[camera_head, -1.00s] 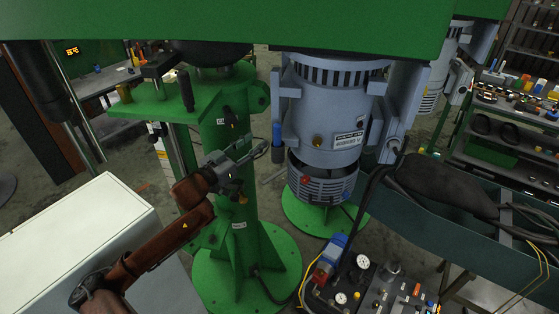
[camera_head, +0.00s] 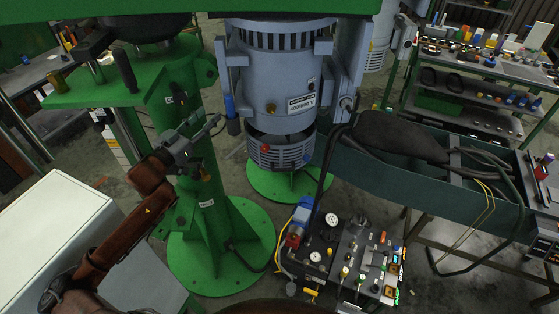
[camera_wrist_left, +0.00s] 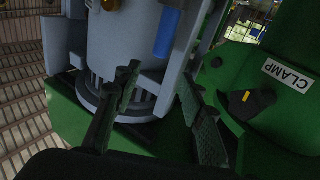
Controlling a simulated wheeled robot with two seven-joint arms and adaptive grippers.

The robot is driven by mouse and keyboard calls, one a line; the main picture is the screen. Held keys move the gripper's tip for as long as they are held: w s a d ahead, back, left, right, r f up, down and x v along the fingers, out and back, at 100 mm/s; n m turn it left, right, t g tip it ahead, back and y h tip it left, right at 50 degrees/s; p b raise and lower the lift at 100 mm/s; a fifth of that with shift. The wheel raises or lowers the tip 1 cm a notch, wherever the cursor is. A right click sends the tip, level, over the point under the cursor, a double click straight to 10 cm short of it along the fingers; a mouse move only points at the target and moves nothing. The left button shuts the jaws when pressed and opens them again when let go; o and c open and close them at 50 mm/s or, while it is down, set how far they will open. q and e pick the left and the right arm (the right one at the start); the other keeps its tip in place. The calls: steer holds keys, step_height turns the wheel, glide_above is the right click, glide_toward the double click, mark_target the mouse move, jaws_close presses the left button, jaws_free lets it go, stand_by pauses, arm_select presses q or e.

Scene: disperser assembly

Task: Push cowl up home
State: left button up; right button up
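The cowl (camera_head: 280,153) is a dark grey slotted ring with red and blue knobs. It hangs low under the pale blue motor (camera_head: 280,85), with a dark gap between them. My left gripper (camera_head: 218,127) is in front of the green column, left of the cowl and apart from it. The left wrist view shows its two fingers (camera_wrist_left: 165,110) spread with nothing between them. Behind them are the motor (camera_wrist_left: 130,35) and a slotted band; I cannot make out the cowl there. My right gripper is not in view.
The green column (camera_head: 195,150) with a clamp label stands close behind my left gripper. A blue tube (camera_head: 230,105) hangs left of the motor. A gauge panel (camera_head: 350,260) stands front right, beside a dark trough (camera_head: 370,180). A white cabinet (camera_head: 50,235) is at left.

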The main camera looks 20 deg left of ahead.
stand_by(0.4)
arm_select(q)
steer(key=shift+f, duration=0.1)
steer(key=shift+c, duration=1)
steer(key=n+t+y+b, duration=0.1)
steer(key=n+b, duration=0.7)
steer(key=n, duration=1)
glide_toward(284, 169)
steer(key=w, duration=0.3)
steer(key=shift+y, duration=0.3)
steer(key=w, duration=0.4)
steer(key=w+d, duration=0.1)
steer(key=w, duration=0.2)
steer(key=shift+r, duration=0.2)
